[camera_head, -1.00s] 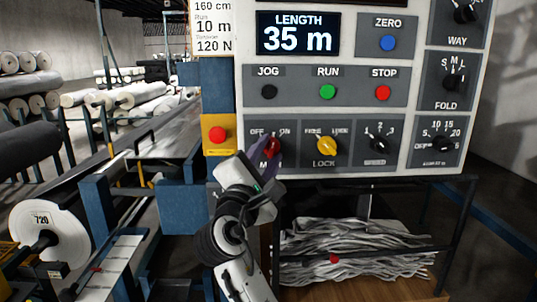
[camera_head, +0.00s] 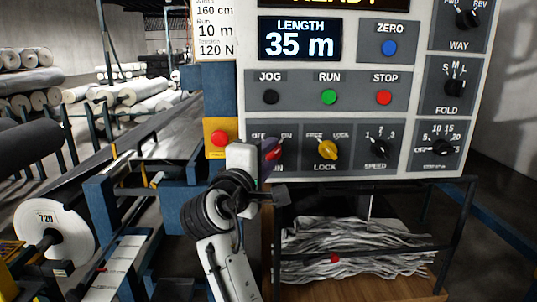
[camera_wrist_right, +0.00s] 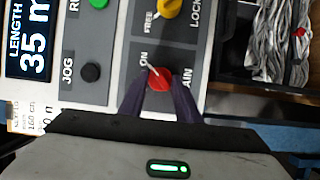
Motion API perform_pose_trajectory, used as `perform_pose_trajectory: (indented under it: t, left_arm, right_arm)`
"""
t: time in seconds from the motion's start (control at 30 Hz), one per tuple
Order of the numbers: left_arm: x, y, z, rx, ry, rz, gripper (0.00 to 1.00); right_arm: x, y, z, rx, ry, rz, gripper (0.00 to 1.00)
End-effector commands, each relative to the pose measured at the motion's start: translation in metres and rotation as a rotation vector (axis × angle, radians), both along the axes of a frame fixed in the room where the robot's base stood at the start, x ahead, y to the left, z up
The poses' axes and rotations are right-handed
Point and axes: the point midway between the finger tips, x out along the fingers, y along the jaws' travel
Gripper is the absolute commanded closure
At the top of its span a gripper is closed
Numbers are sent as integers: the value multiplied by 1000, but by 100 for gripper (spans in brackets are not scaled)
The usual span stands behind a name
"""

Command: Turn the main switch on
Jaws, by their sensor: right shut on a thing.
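The main switch (camera_wrist_right: 160,80) is a red knob low on the left of the control panel. In the wrist view its white pointer line aims toward the ON label. In the head view the main switch (camera_head: 276,154) is partly hidden by my right gripper (camera_head: 270,150), and its visible part slants toward ON. The purple fingers of my right gripper (camera_wrist_right: 160,90) are on both sides of the knob and shut on it. My left gripper is not in view.
A yellow LOCK knob (camera_head: 328,149) is just right of the switch. A red button on a yellow box (camera_head: 219,138) is close on the left. JOG, RUN and STOP buttons (camera_head: 384,97) are above. A top display shows yellow letters ending "EADY". A shelf frame (camera_head: 450,240) stands below.

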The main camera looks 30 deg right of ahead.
Motion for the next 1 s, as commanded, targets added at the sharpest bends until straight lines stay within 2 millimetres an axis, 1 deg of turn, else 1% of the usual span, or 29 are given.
perform_pose_trajectory:
  t: [0.4,0.43,0.5,0.53,0.83,1.0]
  left_arm:
    - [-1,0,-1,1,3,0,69]
    - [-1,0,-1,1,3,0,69]
    - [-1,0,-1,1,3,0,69]
    - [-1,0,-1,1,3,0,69]
    - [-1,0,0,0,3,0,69]
    - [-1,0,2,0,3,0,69]
  right_arm:
    - [0,0,-1,9,-4,-1,92]
    - [0,0,-1,9,-5,-1,65]
    - [0,0,-1,9,-5,-1,53]
    - [0,0,-1,8,-4,-1,52]
    - [-1,1,0,7,-4,0,52]
    - [-6,16,0,7,-3,-2,52]
